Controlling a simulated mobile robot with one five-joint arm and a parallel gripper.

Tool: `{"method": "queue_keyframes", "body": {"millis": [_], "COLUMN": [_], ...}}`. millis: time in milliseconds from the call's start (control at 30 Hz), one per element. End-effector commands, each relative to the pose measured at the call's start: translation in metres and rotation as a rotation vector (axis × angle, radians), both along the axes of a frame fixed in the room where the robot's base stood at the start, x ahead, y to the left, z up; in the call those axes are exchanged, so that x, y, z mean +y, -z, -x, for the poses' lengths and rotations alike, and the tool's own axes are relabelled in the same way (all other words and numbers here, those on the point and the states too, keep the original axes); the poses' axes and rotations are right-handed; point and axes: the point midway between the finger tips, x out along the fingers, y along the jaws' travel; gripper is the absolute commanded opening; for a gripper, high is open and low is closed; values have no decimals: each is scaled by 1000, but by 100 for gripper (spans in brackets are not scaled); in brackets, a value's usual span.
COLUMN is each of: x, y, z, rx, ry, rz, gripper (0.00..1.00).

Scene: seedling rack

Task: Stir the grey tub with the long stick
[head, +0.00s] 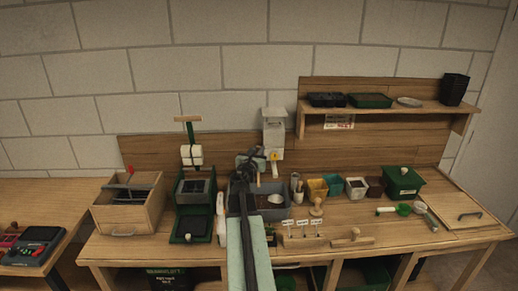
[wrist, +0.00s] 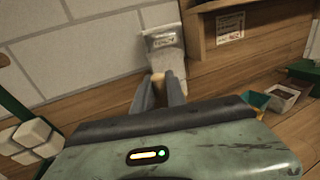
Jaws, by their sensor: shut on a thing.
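The grey tub (head: 288,213) stands on the bench in the middle of the head view, with dark contents and a small pale item inside. My arm hides its left part. My gripper (head: 256,158) is above the tub. In the wrist view, my gripper (wrist: 159,88) is shut on a thin tan piece, which I take to be the long stick (wrist: 158,77); only a short part shows between the fingers. A short pale length of the stick (head: 259,179) hangs below the gripper in the head view. I cannot tell whether its lower end touches the contents.
A white wall dispenser (head: 273,135) is close behind the gripper. A green press (head: 194,190) and a wooden box (head: 128,203) stand left. A shelf (head: 390,111) hangs at back right.

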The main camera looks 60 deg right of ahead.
Motion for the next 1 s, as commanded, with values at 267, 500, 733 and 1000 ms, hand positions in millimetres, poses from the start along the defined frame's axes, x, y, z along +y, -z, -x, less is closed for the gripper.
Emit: {"method": "queue_keyframes", "body": {"millis": [267,500,733,1000], "x": [0,0,1,1], "y": [28,56,83,114], "z": [0,0,-1,-1], "rx": [0,0,0,0], "ry": [0,-1,-1,-2], "rz": [0,0,0,0], "gripper": [0,0,0,0]}}
